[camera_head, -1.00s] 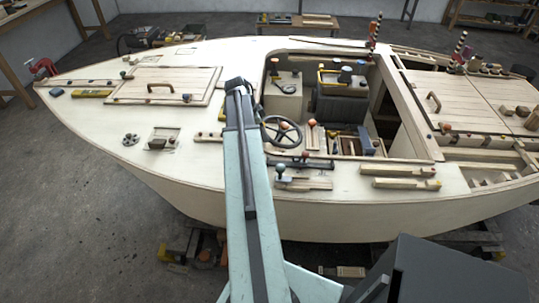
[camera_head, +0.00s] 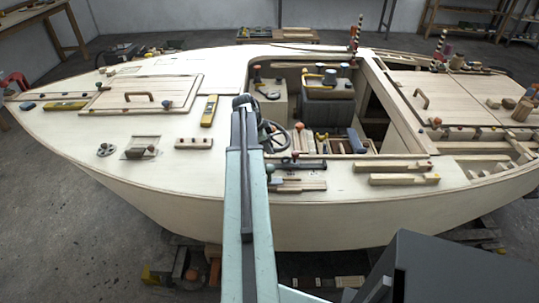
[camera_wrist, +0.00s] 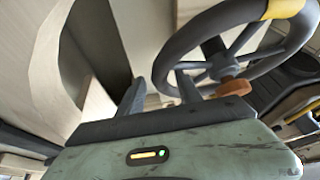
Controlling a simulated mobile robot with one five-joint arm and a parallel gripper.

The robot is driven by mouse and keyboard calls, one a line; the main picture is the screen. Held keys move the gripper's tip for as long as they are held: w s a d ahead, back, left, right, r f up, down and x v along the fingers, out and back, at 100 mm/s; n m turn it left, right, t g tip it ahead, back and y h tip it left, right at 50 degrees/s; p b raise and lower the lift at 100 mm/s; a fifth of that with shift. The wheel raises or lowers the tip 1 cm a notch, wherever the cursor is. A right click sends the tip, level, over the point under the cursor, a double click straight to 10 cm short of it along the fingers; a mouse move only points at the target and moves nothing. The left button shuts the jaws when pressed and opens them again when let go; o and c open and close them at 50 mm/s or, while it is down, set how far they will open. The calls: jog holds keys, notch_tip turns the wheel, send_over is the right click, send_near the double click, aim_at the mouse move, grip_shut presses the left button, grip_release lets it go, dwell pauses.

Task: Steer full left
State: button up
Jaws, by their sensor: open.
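The dark steering wheel (camera_head: 276,145) stands in the open cockpit, partly hidden behind the end of my arm. In the wrist view the wheel (camera_wrist: 179,47) fills the upper right, with grey spokes, a yellow band on its rim and an orange-brown knob (camera_wrist: 225,90) low near the hub. My gripper (camera_wrist: 160,93) is open and empty, its two dark fingers pointing up at the wheel's lower left side. The right fingertip looks very near the rim or a spoke; I cannot tell whether they touch. The head view does not show the fingers clearly.
A dark seat (camera_head: 328,106) stands behind the wheel. A yellow level (camera_head: 209,110) lies on the deck left of my arm. Wooden bars (camera_head: 403,179) and small levers lie right of it near the hull edge. A hatch with a handle (camera_head: 139,97) is on the foredeck.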

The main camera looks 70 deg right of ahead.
grip_shut()
jog(key=shift+a, duration=0.1)
dwell(1.3)
